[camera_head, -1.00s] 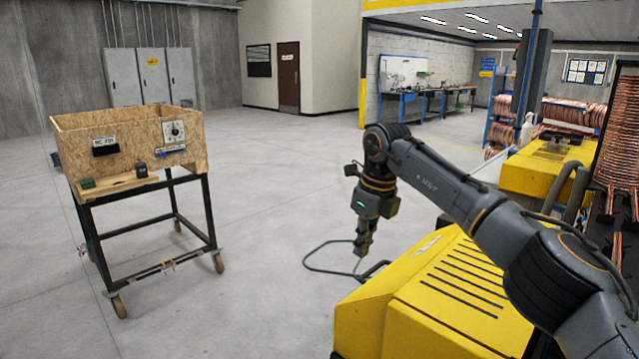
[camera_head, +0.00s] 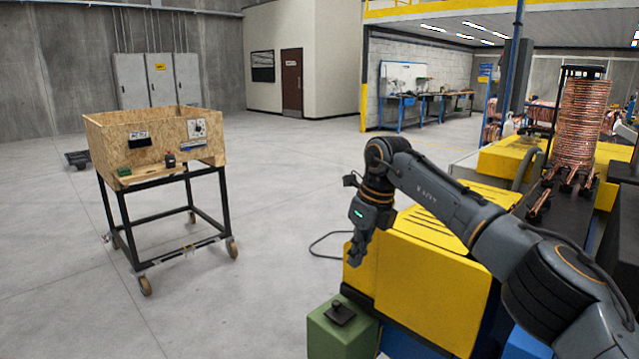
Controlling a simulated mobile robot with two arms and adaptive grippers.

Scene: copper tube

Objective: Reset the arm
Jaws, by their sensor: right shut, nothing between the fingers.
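My right arm reaches in from the lower right of the head view. Its forearm slopes up to the left and the wrist bends down at the elbow-like joint. My right gripper (camera_head: 357,250) hangs pointing down at the left edge of the yellow machine (camera_head: 420,287). Its fingers are together and hold nothing. My left arm and left gripper are not in the picture.
A wooden box on a wheeled black cart (camera_head: 122,160) stands at the left. A green block with a black knob (camera_head: 335,330) is at bottom centre. A copper coil stack (camera_head: 578,122) stands on the right. The floor between cart and machine is clear.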

